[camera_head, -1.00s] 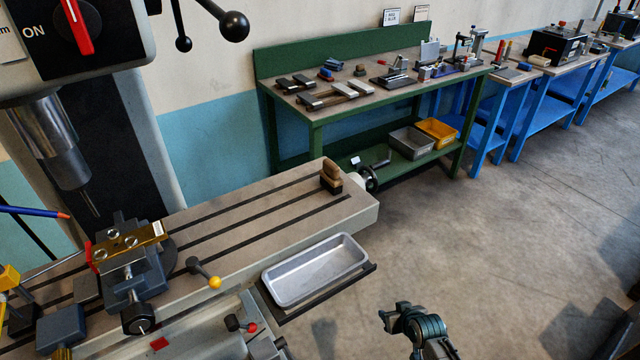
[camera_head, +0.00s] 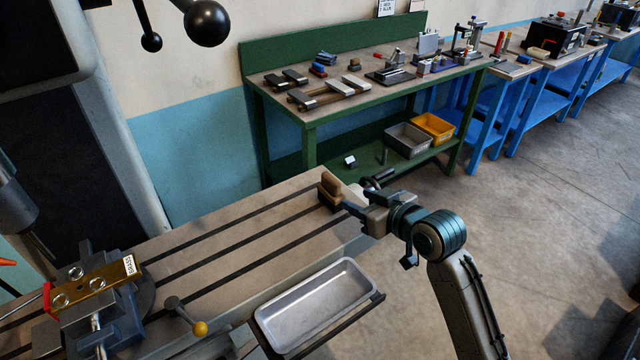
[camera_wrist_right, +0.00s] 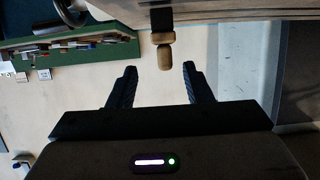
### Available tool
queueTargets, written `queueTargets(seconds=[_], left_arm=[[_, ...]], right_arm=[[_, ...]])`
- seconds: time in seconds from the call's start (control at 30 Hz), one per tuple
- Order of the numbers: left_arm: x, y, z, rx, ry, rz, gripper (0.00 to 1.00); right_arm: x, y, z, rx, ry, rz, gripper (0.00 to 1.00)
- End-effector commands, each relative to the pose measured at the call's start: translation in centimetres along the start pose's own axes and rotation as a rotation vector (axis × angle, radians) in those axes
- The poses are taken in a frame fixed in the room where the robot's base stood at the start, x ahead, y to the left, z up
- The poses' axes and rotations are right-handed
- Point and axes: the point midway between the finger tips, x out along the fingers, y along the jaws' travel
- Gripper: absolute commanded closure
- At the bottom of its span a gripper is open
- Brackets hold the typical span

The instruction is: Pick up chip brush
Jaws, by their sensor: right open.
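The chip brush (camera_head: 330,188) stands at the far right end of the grey slotted machine table, with its wooden handle up. In the right wrist view the brush (camera_wrist_right: 163,48) shows its tan handle and dark lower part just ahead of the fingertips, roughly centred between them. My right gripper (camera_head: 350,204) reaches in from the right, close to the brush. In the right wrist view its two dark fingers (camera_wrist_right: 160,76) are apart, with nothing held. Whether a finger touches the handle is hard to tell. My left gripper is out of view.
The slotted machine table (camera_head: 215,240) carries a vise (camera_head: 90,310) at the left. A metal tray (camera_head: 315,305) sits below its front edge. A crank handle (camera_head: 378,178) is close to the brush and gripper. A green workbench (camera_head: 310,125) stands behind.

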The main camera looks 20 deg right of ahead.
Motion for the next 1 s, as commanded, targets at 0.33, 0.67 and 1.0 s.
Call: queueTargets(seconds=[0.33, 0.67, 1.0], left_arm=[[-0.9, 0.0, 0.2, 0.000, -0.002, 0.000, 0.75], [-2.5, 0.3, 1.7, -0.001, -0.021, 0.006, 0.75], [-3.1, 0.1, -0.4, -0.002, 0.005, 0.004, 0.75]], right_arm=[[4.3, -0.1, -0.4, 0.003, 0.002, -0.001, 0.55], [7.4, -0.5, -1.3, 0.003, 0.002, -0.003, 0.55], [10.7, -0.6, -1.2, -0.001, 0.001, 0.000, 0.55]])
